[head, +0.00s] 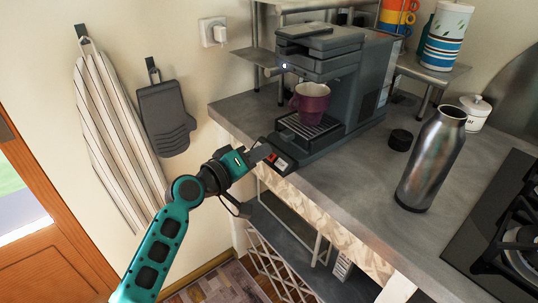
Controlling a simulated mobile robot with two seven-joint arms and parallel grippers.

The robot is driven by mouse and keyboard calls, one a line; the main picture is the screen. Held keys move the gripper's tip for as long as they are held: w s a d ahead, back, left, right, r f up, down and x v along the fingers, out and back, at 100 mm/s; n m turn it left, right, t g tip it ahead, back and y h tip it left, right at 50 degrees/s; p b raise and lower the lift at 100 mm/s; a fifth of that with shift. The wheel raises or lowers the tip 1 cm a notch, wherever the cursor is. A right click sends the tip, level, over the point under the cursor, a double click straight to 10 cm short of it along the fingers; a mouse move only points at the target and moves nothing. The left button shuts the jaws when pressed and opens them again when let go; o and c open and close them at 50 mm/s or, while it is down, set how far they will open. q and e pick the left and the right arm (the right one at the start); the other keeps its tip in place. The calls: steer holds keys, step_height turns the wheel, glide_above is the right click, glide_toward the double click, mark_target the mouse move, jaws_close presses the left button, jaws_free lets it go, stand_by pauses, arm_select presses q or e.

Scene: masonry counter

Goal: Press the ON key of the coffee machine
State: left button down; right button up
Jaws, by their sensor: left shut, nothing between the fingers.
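The grey coffee machine (352,70) stands on the masonry counter. A purple cup (310,103) sits on its drip tray under the spout. A small dark panel with a red key (271,157) and a lighter label is at the machine's front base, near the counter's edge. My left gripper (262,152) is shut and empty. Its fingertips are at the panel, beside or over the red key; I cannot tell whether they touch it. The fingers hide part of the panel, and the key's lettering is too small to read. My right gripper is not in view.
A steel bottle (432,160) stands upright on the counter (350,190) right of the machine, near a black lid (400,139). A white lidded jar (475,113) is behind it. A gas hob (505,225) is at right. Towel and oven mitt (166,118) hang left.

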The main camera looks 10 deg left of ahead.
arm_select(q)
steer(key=shift+s+a+r+p, duration=0.25)
steer(key=shift+r+p, duration=0.15)
stand_by(0.4)
steer(key=s+a+r+p, duration=0.2)
steer(key=s+r+p, duration=0.1)
steer(key=r+p, duration=0.1)
steer(key=shift+a+r, duration=0.15)
steer(key=shift+r, duration=0.15)
stand_by(0.4)
